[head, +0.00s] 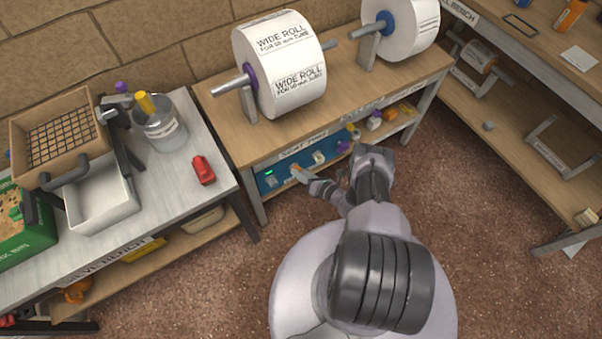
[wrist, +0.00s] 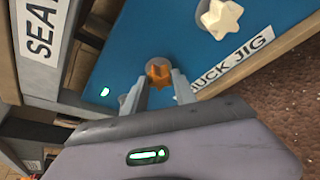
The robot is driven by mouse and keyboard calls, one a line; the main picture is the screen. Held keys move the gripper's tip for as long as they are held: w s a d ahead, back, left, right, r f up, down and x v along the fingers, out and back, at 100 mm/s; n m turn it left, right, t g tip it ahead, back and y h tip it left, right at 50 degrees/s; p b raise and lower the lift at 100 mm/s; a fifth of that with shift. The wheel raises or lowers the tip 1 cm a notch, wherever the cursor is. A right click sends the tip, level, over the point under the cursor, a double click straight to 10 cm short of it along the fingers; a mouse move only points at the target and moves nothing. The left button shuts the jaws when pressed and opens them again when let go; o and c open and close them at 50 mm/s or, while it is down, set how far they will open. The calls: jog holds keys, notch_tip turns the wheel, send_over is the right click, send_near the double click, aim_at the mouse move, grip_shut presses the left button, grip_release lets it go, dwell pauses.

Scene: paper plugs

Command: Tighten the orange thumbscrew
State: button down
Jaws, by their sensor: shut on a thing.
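The orange thumbscrew (wrist: 158,72) sits on the blue panel (wrist: 140,35) in the wrist view, between my two fingertips. In the head view the orange thumbscrew (head: 296,169) is small and partly covered by my gripper (head: 304,174). My gripper (wrist: 160,82) is shut on the thumbscrew, with a finger on each side of it. The lower part of the thumbscrew and its seat are partly hidden by the fingers.
A white star-shaped knob (wrist: 221,17) is on the blue panel beside a label reading "UCK JIG" (wrist: 236,66). A green light (wrist: 105,92) glows on the panel. The wooden bench (head: 215,92) with paper rolls (head: 282,65) stands above. Several small coloured items sit on its lower shelf.

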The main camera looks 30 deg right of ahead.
jog(key=shift+r, duration=0.15)
jog(key=c, duration=1)
grip_release()
jog(key=shift+s, duration=0.1)
jog(key=p+v, duration=0.5)
jog(key=v, duration=1.2)
jog(key=shift+a, duration=0.1)
